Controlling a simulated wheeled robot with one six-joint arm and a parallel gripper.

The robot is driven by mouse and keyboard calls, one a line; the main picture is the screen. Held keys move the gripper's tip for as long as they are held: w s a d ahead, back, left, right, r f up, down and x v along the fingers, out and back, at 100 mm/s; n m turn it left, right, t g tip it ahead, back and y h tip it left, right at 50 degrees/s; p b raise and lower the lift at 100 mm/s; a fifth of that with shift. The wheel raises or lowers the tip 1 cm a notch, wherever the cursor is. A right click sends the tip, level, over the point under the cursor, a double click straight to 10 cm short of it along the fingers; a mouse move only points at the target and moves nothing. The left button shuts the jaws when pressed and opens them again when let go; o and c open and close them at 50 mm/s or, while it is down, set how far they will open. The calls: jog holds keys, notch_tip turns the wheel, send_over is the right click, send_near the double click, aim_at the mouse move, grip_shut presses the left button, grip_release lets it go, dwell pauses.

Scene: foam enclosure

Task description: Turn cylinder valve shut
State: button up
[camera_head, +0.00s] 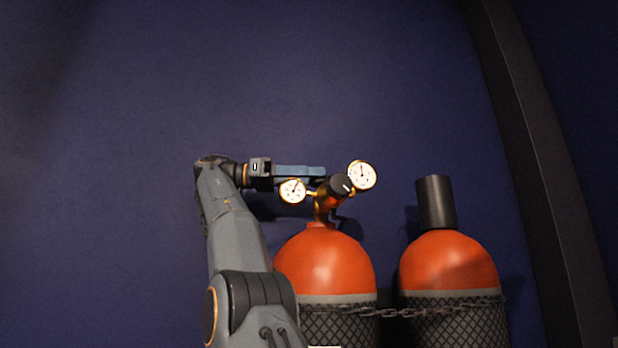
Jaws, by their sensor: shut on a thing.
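The orange gas cylinder (325,262) stands upright at the middle bottom. On its top is a brass valve and regulator with a left gauge (293,191), a right gauge (362,174) and a dark round knob (341,186) with a white mark. My gripper (322,171) reaches in from the left, its blue fingers level with the valve top, just above the left gauge. Its fingertips end at the knob's left side and are shut on the valve knob. The exact contact at the tips is too small to see clearly.
A second orange cylinder (449,262) with a dark cap (436,202) stands to the right. A chain (405,311) runs across both cylinders. A dark post (540,160) rises at the right. The blue wall is behind; the space above the valve is clear.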

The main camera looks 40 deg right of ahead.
jog(key=shift+w+d+f, duration=0.1)
jog(key=shift+w+f, duration=0.15)
jog(key=shift+f, duration=0.35)
jog(key=o, duration=1.1)
jog(key=shift+w+d, duration=0.1)
jog(key=shift+c, duration=0.2)
jog(key=shift+r, duration=0.1)
